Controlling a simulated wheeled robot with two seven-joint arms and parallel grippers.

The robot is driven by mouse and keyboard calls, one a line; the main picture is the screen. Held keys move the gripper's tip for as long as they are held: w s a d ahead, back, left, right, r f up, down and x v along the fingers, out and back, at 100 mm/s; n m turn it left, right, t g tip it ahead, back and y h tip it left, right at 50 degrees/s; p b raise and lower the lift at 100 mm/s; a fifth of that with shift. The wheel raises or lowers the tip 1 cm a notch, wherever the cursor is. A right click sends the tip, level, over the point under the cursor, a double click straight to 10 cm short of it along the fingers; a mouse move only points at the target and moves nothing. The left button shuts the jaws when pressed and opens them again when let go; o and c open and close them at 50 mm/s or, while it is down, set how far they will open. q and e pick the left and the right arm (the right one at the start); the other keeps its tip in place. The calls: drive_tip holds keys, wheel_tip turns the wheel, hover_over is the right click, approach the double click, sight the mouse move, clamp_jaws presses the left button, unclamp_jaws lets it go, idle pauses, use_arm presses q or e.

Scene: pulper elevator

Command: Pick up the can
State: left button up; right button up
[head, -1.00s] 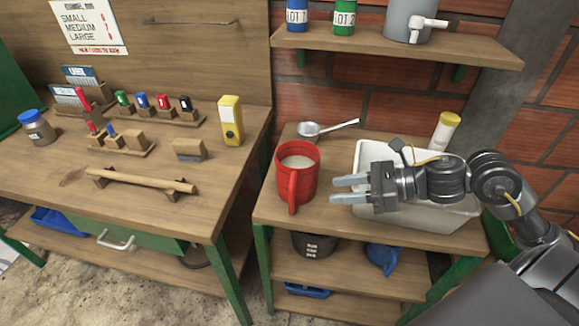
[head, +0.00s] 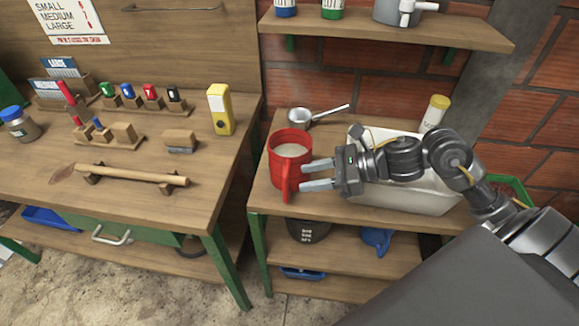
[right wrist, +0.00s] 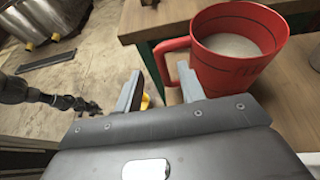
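The can is a red mug-like vessel (head: 291,165) with a side handle and pale contents. It stands upright near the left edge of the small wooden table (head: 262,200). In the right wrist view the can (right wrist: 235,65) is at the upper right, its handle toward me. My right gripper (head: 303,177) is open and empty, its fingertips just right of the handle. In the right wrist view the handle lies just beyond the gap between the fingers (right wrist: 160,88); contact cannot be told. A small dark jointed arm, apparently my left with its gripper (right wrist: 85,105), shows at left; its fingers are unclear.
A white bin (head: 400,196) stands right of the can, under my right forearm. A metal ladle (head: 300,117) lies behind the can. A yellow-capped bottle (head: 434,112) is at the back right. The left workbench (head: 120,210) holds markers, a brush and a yellow device.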

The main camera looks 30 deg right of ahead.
sight(289, 168)
drive_tip(key=p+x, duration=0.2)
drive_tip(key=x, duration=0.3)
drive_tip(key=shift+w+f, duration=0.1)
clamp_jaws()
use_arm(q)
drive_tip(key=shift+s+d+r, duration=0.3)
drive_tip(key=shift+r, duration=0.15)
drive_tip(key=shift+s+d+r, duration=0.25)
drive_tip(key=shift+s+r, duration=0.05)
drive_tip(key=shift+r, duration=0.15)
drive_tip(key=shift+s, duration=0.15)
